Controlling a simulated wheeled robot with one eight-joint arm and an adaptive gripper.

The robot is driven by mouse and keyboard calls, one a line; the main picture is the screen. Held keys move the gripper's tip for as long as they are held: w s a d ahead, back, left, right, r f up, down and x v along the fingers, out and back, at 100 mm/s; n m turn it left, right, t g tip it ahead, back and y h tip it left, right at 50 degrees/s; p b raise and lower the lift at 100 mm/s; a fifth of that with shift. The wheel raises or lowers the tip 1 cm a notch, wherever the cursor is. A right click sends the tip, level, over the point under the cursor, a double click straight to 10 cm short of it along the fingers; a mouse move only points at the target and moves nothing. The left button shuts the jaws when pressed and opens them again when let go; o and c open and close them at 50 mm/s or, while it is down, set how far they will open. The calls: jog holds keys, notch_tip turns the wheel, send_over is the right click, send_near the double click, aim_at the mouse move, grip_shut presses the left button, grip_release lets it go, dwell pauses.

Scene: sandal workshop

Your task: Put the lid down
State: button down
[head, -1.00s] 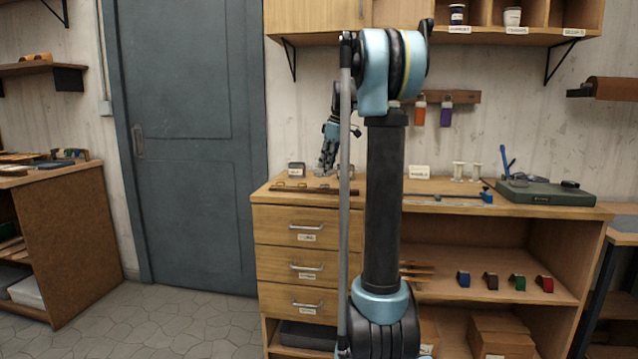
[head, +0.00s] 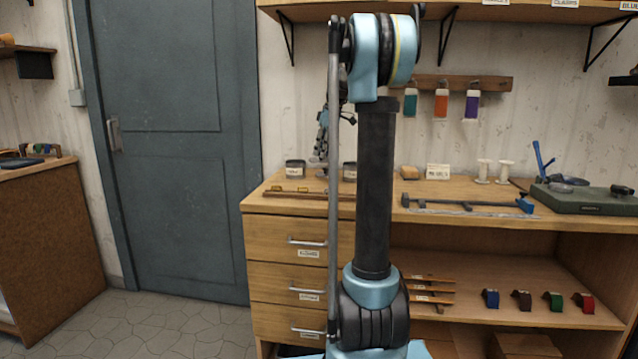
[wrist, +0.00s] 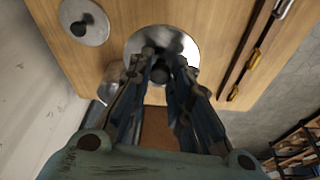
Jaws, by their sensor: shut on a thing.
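In the wrist view a shiny round metal lid (wrist: 136,44) sits at the tips of my gripper (wrist: 160,68), which is shut on its dark knob. The lid is over the wooden bench top; I cannot tell whether it touches anything below. A small tin (wrist: 110,84) is partly hidden beside my left finger. In the head view my gripper (head: 321,148) is above the bench's left part, partly hidden by my own arm, and the lid cannot be made out. One labelled tin (head: 295,170) stands left of it and another (head: 350,172) right of it.
A grey disc with a dark knob (wrist: 94,34) is near the wall side. Long wooden-handled tools (wrist: 246,58) lie along the bench's front. Spools (head: 483,171), a blue-ended bar tool (head: 465,206) and a green board (head: 590,199) are farther right.

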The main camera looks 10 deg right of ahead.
jog(key=shift+f, duration=4.65)
jog(key=c, duration=1.5)
grip_release()
jog(key=shift+o, duration=0.2)
jog(key=v, duration=1.2)
